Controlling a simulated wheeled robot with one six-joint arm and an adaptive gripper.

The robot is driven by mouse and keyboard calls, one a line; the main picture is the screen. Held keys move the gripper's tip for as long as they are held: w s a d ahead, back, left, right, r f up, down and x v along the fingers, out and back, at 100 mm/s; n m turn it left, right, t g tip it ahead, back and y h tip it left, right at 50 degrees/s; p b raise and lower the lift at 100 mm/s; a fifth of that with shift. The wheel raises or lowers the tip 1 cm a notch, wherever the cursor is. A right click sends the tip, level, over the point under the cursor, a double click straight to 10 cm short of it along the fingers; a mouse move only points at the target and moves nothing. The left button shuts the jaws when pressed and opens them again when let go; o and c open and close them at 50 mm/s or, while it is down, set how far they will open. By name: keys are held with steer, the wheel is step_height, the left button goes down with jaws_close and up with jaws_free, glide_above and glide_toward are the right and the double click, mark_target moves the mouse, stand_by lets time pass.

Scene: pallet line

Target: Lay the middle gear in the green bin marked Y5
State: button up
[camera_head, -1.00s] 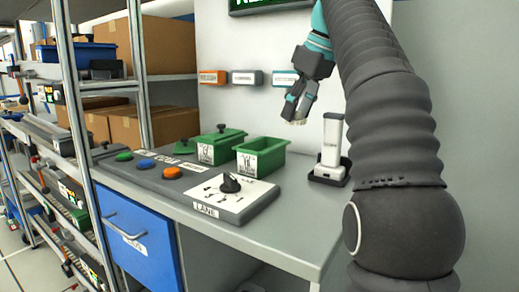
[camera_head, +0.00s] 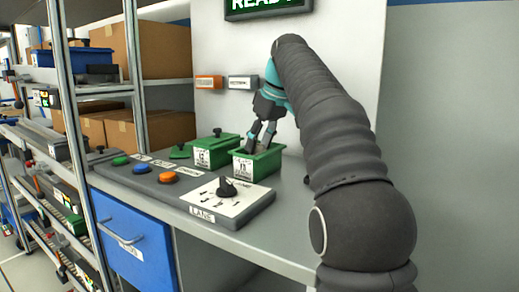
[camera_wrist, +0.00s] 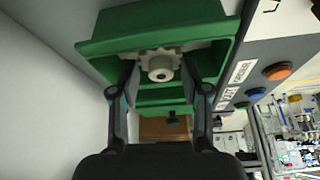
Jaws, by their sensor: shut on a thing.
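A pale gear (camera_wrist: 160,62) with a round hub sits between my fingertips in the wrist view. My gripper (camera_head: 261,143) is shut on it, with its fingers reaching down into the open green bin (camera_head: 262,168). The gear is at the bin's mouth or inside it in the wrist view, where the green wall (camera_wrist: 215,32) rises around it. Whether it touches the bin floor I cannot tell. In the head view the gear is hidden by the fingers and bin. The bin's front label is too small to read surely.
A lidded green bin (camera_head: 213,150) with a dark knob stands just left of the open bin. A control panel with colored buttons and a LANE dial (camera_head: 227,187) lies in front. A metal shelf with boxes (camera_head: 165,50) stands left.

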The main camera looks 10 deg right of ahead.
steer(key=shift+f, duration=0.95)
steer(key=o, duration=1)
steer(key=shift+c, duration=0.2)
steer(key=shift+r, duration=0.1)
steer(key=shift+v, duration=3.7)
